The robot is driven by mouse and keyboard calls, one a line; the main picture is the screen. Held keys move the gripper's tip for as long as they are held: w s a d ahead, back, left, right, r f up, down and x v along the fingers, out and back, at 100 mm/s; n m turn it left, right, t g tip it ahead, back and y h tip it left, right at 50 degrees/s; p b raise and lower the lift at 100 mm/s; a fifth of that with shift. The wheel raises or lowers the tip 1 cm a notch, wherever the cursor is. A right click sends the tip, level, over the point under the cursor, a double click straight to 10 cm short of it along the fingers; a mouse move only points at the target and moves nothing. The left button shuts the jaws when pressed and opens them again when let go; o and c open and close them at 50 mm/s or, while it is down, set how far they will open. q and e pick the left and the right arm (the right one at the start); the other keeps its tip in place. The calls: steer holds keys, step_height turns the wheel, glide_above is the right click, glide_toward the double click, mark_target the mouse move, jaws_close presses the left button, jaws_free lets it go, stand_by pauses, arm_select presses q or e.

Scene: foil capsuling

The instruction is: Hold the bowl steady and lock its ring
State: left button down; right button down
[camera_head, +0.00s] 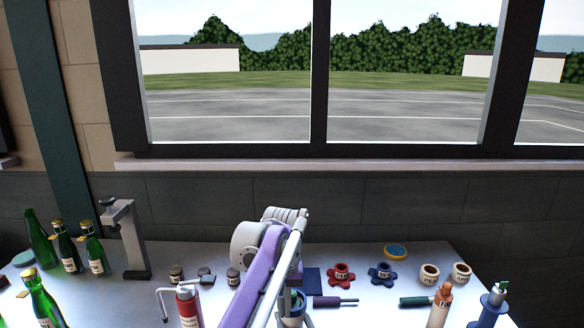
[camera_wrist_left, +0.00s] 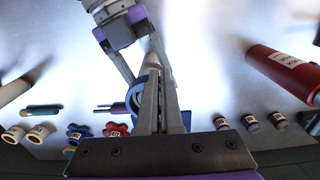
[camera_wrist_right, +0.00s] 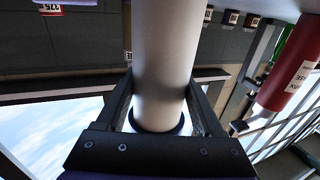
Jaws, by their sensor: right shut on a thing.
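The bowl (camera_wrist_right: 165,60) is a pale grey cylinder with a dark blue ring (camera_wrist_right: 158,122) at one end. My right gripper (camera_wrist_right: 165,100) is shut on it, one finger on each side. In the left wrist view the right gripper (camera_wrist_left: 148,68) reaches in from the top, and the blue ring (camera_wrist_left: 138,98) shows beside my left fingers. My left gripper (camera_wrist_left: 163,85) has its fingers nearly together, in front of part of the bowl and ring; whether they touch is unclear. In the head view the ring (camera_head: 291,312) is partly hidden by my purple arm.
A red bottle (camera_head: 188,308) stands left of my arm; green bottles (camera_head: 93,255) and a grey stand (camera_head: 130,240) are further left. Red (camera_head: 341,275) and blue (camera_head: 383,273) knobs, a purple-handled tool (camera_head: 330,301) and labelled rings (camera_head: 430,274) lie right. A small bottle (camera_head: 439,310) stands right.

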arm_select(q)
steer(key=shift+s+a, duration=0.1)
steer(key=shift+a, duration=0.05)
stand_by(0.4)
step_height(320, 180, up, 6)
steer(key=shift+s, duration=0.25)
stand_by(0.4)
steer(key=shift+d+f, duration=0.5)
steer(key=shift+f, duration=0.5)
steer(key=shift+d+f, duration=0.5)
steer(key=shift+f, duration=0.5)
steer(key=shift+d+f, duration=0.5)
steer(key=shift+f, duration=0.5)
steer(key=shift+w, duration=0.3)
